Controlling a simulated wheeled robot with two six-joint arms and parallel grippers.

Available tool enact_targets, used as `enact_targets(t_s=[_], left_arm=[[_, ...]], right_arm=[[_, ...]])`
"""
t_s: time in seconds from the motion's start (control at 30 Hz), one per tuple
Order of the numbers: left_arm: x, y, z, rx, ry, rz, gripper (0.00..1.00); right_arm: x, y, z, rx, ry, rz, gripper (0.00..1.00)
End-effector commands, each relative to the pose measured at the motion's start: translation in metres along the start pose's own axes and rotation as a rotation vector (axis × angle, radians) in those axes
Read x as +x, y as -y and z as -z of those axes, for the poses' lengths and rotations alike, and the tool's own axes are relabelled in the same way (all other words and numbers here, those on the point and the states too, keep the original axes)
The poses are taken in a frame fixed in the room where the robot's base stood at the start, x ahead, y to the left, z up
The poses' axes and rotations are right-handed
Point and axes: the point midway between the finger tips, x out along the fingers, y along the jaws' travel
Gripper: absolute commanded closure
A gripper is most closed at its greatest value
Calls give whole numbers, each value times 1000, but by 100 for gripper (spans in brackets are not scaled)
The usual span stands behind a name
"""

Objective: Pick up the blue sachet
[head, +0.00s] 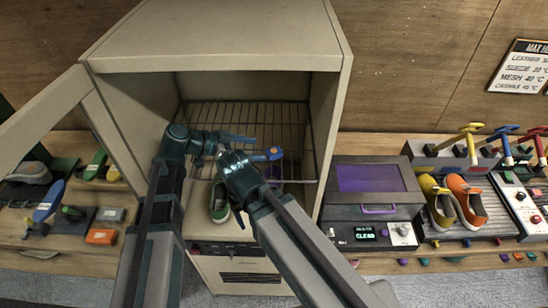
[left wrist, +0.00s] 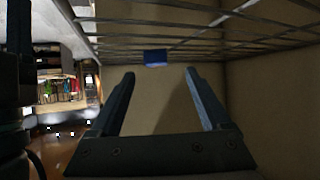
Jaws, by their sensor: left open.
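The blue sachet (head: 275,154) appears as a small blue shape with an orange spot by the wire rack inside the open cabinet. In the left wrist view the blue sachet (left wrist: 155,57) is a small block beyond my fingertips, against the rack bars. My left gripper (head: 250,139) is inside the cabinet, left of the sachet and apart from it. In its wrist view the left gripper (left wrist: 161,72) is open, with nothing between its fingers. My right gripper (head: 245,158) overlaps the left one in the head view, close to the sachet; its fingers cannot be made out.
The cabinet (head: 345,60) walls and wire rack (head: 240,112) surround the grippers. A green sneaker (head: 219,203) stands lower in the cabinet. A purple-lidded machine (head: 368,178) and yellow and orange shoes (head: 467,202) sit at right. A bench (head: 45,258) with brushes is at left.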

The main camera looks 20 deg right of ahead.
Motion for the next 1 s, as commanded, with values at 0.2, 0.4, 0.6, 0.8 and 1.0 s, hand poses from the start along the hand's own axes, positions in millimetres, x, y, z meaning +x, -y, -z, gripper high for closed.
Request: enact_targets(t_s=[0.2,0.4,0.6,0.8,1.0], left_arm=[[9,0,0,0,0,0,19],[15,-2,0,1,1,-1,19],[42,-6,2,1,1,-3,19],[61,-6,4,1,1,-1,19],[60,-6,4,0,1,0,23]], right_arm=[[4,0,0,0,0,0,32],[7,1,0,0,0,0,32],[18,2,1,1,-1,0,32],[26,2,2,2,-1,0,32],[25,2,2,2,-1,0,32]])
